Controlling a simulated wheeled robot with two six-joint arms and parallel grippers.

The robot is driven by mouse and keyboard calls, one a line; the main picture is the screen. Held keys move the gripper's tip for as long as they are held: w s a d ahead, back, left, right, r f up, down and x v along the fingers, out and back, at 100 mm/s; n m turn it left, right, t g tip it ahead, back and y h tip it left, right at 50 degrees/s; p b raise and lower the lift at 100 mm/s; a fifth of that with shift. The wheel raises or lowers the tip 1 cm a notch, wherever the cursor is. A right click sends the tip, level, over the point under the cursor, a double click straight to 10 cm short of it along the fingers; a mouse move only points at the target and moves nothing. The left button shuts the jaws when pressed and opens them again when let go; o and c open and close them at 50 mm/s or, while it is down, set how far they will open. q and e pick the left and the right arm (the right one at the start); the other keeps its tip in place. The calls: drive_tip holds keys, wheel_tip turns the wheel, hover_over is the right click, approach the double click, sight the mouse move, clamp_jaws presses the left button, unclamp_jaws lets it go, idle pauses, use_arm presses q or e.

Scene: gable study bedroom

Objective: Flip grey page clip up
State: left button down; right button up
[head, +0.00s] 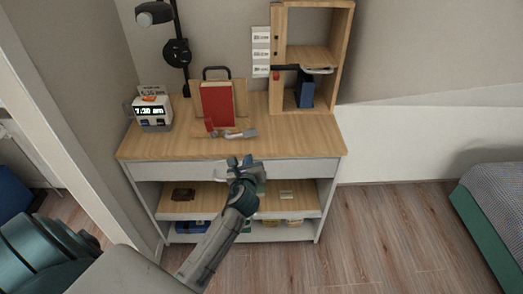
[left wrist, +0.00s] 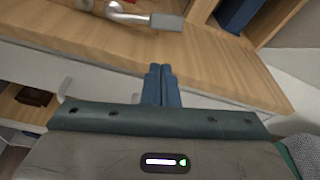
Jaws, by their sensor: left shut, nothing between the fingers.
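The grey page clip (head: 249,133) is a metal lever with a flat grey pad, lying low in front of the book stand (head: 236,97) on the desk. It also shows at the top of the left wrist view (left wrist: 166,22). My right gripper is not in view.
The wooden desk top (head: 298,143) is clear at the front right. A small white clock-like box (head: 153,113) and a black lamp (head: 178,52) stand at the left. A wooden shelf unit (head: 345,60) with a blue book (head: 305,89) stands at the right. A drawer and lower shelves lie beneath.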

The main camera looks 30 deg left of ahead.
sight(250, 150)
use_arm(q)
drive_tip(key=shift+r, duration=0.25)
drive_tip(key=shift+w, duration=0.15)
drive_tip(key=x, duration=0.8)
drive_tip(key=shift+w+a+f, duration=0.15)
drive_tip(key=shift+w+a, duration=0.05)
drive_tip(key=shift+w, duration=0.1)
drive_tip(key=shift+w+a+f, duration=0.1)
drive_tip(key=shift+w+a, duration=0.15)
drive_tip(key=shift+w, duration=0.25)
